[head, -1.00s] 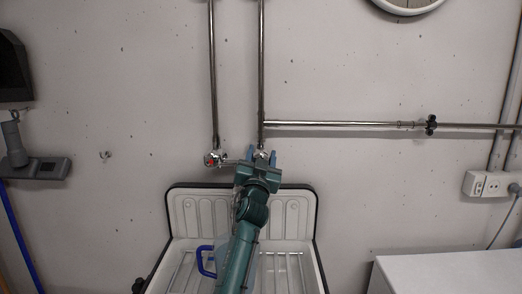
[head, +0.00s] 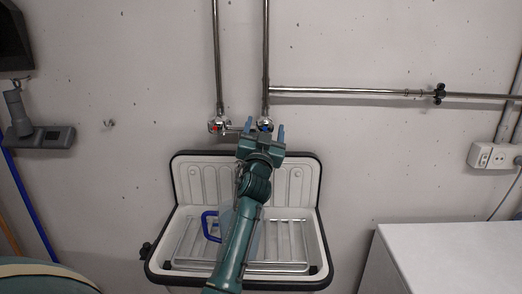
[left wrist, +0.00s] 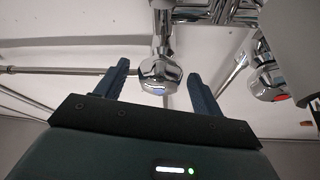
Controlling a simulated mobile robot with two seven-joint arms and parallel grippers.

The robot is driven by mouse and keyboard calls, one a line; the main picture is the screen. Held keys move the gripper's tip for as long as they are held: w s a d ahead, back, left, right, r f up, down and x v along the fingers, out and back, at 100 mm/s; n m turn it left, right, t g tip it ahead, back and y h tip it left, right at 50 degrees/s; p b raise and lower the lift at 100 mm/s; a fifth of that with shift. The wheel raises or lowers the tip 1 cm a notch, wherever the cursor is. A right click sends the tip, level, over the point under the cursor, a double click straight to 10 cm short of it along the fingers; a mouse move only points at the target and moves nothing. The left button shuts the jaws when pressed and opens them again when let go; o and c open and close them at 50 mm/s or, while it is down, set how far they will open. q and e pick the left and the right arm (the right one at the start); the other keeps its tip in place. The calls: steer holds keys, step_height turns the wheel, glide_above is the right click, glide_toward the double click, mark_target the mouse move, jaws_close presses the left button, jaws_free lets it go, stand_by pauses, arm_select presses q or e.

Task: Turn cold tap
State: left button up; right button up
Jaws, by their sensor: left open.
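The cold tap (head: 265,124) is a chrome knob with a blue mark, at the foot of the right vertical pipe above the sink. The left wrist view shows its round knob (left wrist: 160,75) with the blue mark, between my open fingers and apart from both. My left gripper (head: 265,131) is open in front of the cold tap, one blue finger on each side; it also shows in the left wrist view (left wrist: 157,82). The hot tap (head: 218,124), with a red mark, is to the left in the head view. My right gripper is not in view.
The white sink (head: 190,172) with a black rim is below the taps, under my left arm. A blue-handled container (head: 208,226) stands in it. A horizontal pipe (head: 350,91) runs right along the wall. A white-topped surface (head: 450,262) is at the lower right.

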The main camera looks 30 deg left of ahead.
arm_select(q)
steer(key=b+v, duration=0.2)
steer(key=v, duration=0.8)
steer(key=shift+s+d, duration=0.15)
steer(key=shift+s, duration=0.1)
stand_by(1.1)
